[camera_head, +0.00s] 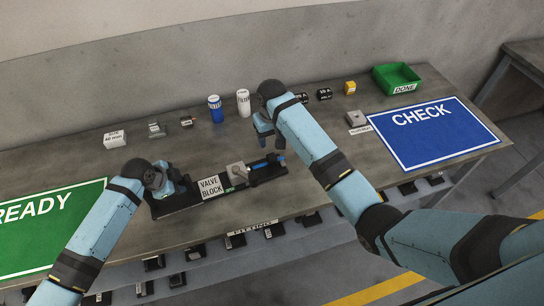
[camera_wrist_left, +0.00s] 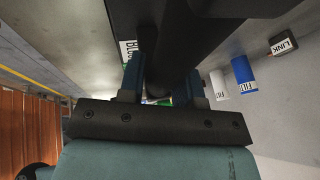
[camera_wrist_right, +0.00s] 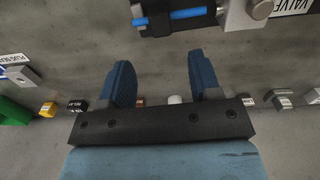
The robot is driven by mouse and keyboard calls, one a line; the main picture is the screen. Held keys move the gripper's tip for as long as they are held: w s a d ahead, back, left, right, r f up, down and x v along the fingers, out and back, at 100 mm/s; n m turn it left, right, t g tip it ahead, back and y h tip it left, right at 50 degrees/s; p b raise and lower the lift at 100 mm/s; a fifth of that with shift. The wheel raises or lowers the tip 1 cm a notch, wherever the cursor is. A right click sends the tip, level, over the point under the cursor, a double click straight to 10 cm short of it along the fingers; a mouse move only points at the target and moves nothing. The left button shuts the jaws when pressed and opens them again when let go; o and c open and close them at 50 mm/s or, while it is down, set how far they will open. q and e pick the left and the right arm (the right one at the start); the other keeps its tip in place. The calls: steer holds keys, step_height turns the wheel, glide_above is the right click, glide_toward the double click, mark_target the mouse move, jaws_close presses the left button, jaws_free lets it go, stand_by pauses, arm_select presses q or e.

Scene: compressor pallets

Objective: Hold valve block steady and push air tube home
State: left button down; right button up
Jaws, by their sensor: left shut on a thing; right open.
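The valve block (camera_head: 237,172) is a grey block in a long black fixture beside the label VALVE BLOCK. It also shows at the top of the right wrist view (camera_wrist_right: 238,18). The blue air tube (camera_wrist_right: 185,15) lies in line with the block on a black holder; its tip shows in the head view (camera_head: 281,158). I cannot tell how deep the tube sits.
A green READY mat (camera_head: 55,225) lies left, a blue CHECK mat (camera_head: 430,132) right. A green DONE bin (camera_head: 397,77) stands at the back right. A blue-white can (camera_head: 215,108), a white can (camera_head: 243,102) and several small labelled parts line the back. Fittings sit along the lower front shelf.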

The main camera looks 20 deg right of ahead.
mark_target(272, 157)
step_height(272, 157, down, 10)
steer(key=shift+r, duration=0.1)
stand_by(0.4)
